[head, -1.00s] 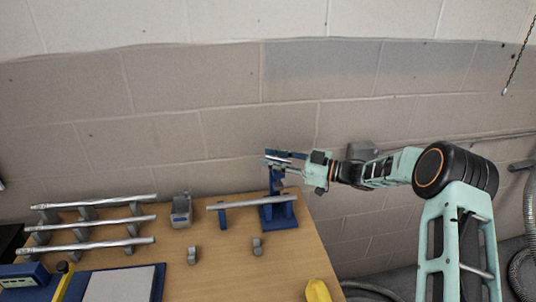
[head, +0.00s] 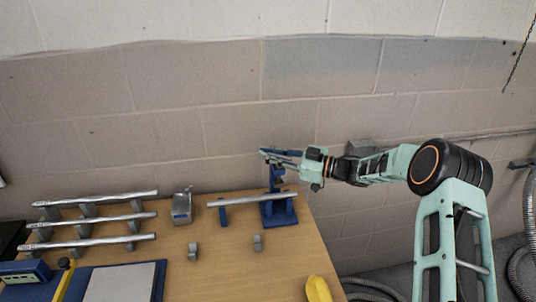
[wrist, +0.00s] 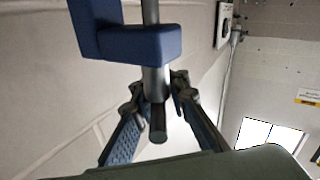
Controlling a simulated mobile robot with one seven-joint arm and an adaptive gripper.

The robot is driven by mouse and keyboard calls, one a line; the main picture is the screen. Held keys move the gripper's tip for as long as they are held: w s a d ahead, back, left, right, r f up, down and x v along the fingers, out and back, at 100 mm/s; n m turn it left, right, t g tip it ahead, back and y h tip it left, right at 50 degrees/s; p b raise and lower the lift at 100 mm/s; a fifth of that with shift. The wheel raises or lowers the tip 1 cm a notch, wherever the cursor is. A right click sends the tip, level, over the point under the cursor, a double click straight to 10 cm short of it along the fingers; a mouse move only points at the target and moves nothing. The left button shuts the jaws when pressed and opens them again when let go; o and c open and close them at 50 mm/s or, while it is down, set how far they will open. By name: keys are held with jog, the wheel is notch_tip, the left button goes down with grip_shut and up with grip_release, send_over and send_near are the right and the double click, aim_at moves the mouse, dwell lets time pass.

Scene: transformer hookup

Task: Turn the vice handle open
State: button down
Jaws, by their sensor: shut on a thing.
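The blue vice (head: 278,212) stands at the back right corner of the wooden table and bears one end of a level metal rod. My gripper (head: 280,157) is at the vice's upper part and reaches in from the right. In the wrist view my gripper (wrist: 158,88) has a finger on each side of a grey metal bar, the vice handle (wrist: 154,80), and is shut on it. The bar's round end sticks out between the fingers toward the camera. A blue vice part (wrist: 140,42) lies just beyond the fingertips. In the head view my gripper partly hides the handle.
Several metal rods (head: 95,222) lie on supports at the table's left. A grey metal block (head: 181,208) stands left of the vice, with two small grey pieces (head: 257,242) in front. A yellow object (head: 318,289) sits at the right edge. The wall is close behind.

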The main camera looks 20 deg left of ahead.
jog(key=shift+w, duration=0.15)
jog(key=shift+f+n+g+b, duration=0.15)
jog(key=shift+n+g+b, duration=0.55)
jog(key=shift+b, duration=0.45)
jog(key=shift+s+r+n+g+b, duration=0.1)
jog(key=shift+s+n+g+b, duration=0.15)
jog(key=shift+g+b, duration=0.35)
jog(key=shift+s+r+n+g+b, duration=0.15)
jog(key=shift+n+g+b, duration=0.25)
jog(key=shift+g, duration=0.4)
jog(key=shift+d, duration=0.1)
jog(key=c, duration=2)
grip_release()
jog(key=shift+f, duration=0.1)
jog(key=d, duration=0.4)
jog(key=w+d, duration=0.1)
jog(key=d, duration=0.7)
jog(key=shift+w, duration=0.3)
